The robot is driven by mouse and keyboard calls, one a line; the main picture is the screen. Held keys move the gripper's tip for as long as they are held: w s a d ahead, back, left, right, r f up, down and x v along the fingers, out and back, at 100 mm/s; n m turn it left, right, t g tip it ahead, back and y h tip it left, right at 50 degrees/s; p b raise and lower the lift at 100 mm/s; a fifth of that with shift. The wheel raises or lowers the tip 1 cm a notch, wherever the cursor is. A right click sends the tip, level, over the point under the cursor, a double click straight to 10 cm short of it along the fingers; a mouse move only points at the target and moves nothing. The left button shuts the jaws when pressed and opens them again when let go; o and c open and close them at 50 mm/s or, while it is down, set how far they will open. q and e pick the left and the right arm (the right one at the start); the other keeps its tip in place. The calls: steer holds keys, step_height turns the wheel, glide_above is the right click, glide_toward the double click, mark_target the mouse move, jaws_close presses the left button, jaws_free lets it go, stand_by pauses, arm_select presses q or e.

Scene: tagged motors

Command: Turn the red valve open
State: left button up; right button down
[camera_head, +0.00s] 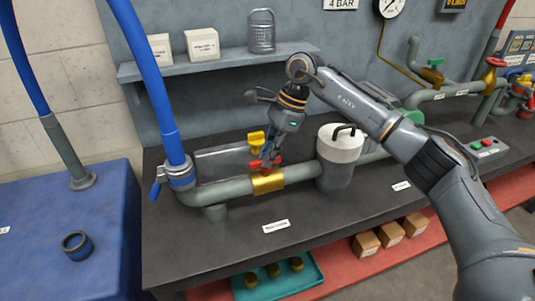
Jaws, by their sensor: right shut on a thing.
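The red valve (254,167) has a small red handle on top of a brass valve body (267,183) in the grey pipe that runs along the bench. My right gripper (270,158) points down from above and is shut on the red handle, hiding part of it. A yellow handle (256,139) stands just behind and to the left of the fingers. How far the valve is turned is hard to tell. My left gripper is not in view.
A grey canister with a white lid (341,141) stands right of the valve, close to my right arm. A blue hose (152,80) joins the pipe at the left. The bench front (330,213) is mostly clear. Another red handle (496,62) is at the far right.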

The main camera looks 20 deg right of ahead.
steer(key=c, duration=1.4)
jaws_free()
steer(key=v, duration=1.2)
steer(key=shift+r, duration=0.1)
